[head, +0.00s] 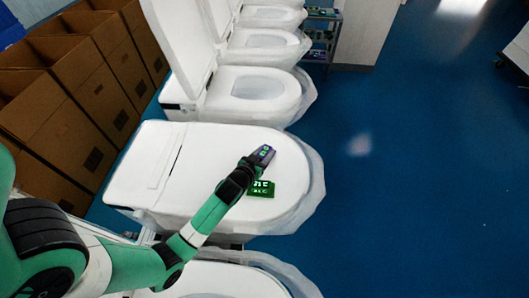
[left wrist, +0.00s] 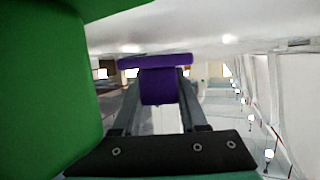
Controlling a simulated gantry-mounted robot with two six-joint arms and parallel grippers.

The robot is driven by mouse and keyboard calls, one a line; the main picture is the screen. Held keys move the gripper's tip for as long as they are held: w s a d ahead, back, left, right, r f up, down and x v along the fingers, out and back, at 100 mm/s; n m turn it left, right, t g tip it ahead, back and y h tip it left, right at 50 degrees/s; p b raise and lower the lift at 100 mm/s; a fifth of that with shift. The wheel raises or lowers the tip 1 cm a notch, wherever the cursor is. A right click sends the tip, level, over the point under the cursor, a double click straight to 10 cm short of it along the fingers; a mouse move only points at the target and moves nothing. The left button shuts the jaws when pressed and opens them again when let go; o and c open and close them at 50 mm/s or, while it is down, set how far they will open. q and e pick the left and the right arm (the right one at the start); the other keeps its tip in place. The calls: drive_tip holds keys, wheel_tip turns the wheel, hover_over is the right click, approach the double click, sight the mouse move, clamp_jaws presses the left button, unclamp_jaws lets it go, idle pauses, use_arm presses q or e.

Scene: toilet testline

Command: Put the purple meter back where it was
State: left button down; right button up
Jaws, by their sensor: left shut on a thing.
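The purple meter (head: 265,153) has a small lit green display and is above or at the closed white toilet lid (head: 215,150) in the head view. My left gripper (head: 253,163) is shut on it. In the left wrist view the purple meter (left wrist: 160,88) sits between the two fingers of my left gripper (left wrist: 158,95). I cannot tell whether the meter touches the lid. A green meter (head: 261,189) with lit digits lies on the same lid, just below the purple one in the picture. My right gripper is not in view.
More white toilets with plastic-wrapped rims stand in a row, one behind (head: 255,93) with its lid raised and one in front (head: 225,280). Brown cardboard boxes (head: 85,100) line the left. The blue floor (head: 420,180) at right is clear. A green surface (left wrist: 45,90) fills the left wrist view's left side.

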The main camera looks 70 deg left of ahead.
use_arm(q)
drive_tip(key=shift+c, duration=2.2)
unclamp_jaws()
drive_tip(key=shift+f, duration=0.15)
drive_tip(key=shift+r, duration=0.2)
drive_tip(key=shift+r+p, duration=0.55)
drive_tip(key=shift+p, duration=0.15)
drive_tip(key=v, duration=1.2)
drive_tip(key=shift+f+p, duration=0.15)
drive_tip(key=shift+p, duration=0.15)
